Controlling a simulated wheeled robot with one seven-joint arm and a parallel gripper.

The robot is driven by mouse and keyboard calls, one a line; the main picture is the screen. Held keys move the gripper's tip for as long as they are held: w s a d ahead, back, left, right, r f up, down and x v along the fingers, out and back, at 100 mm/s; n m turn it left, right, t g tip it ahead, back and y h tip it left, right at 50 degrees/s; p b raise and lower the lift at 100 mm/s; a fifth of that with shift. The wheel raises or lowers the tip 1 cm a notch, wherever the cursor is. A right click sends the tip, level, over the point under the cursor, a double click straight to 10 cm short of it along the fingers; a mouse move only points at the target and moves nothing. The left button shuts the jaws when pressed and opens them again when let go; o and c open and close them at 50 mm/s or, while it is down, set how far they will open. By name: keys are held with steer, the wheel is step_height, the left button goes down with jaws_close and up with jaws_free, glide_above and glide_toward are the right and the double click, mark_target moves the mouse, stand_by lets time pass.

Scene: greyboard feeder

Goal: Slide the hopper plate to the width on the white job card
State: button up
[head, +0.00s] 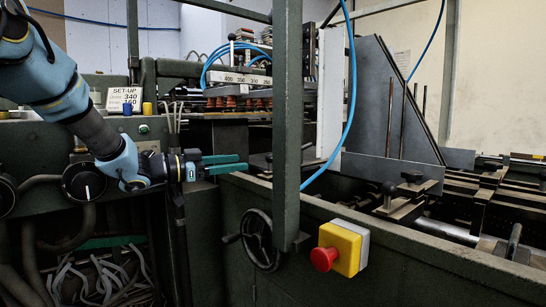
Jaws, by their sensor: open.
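The white job card (123,94) stands on the machine's left ledge. It reads "SET-UP" with 340 on one line; the smaller words and lower line are hard to read. A pale scale (238,78) with numbers such as 400 and 350 lies at upper centre. A tall grey plate (380,95) leans in the hopper at right, behind a low grey plate (375,169) with black knobs (390,188) near it. I cannot tell which plate slides. My gripper (241,163), with green fingers, is open and empty, pointing right, left of the green post and apart from these plates.
A green upright post (288,120) stands between my gripper and the hopper. A handwheel (260,240) and a red stop button on a yellow box (341,248) are on the front wall. A blue hose (347,110) hangs beside the post. Rails and bars fill the right.

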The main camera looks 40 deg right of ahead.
mark_target(270, 163)
steer(key=p+x, duration=0.1)
steer(key=x, duration=1)
steer(key=shift+r, duration=0.1)
jaws_close()
stand_by(1.1)
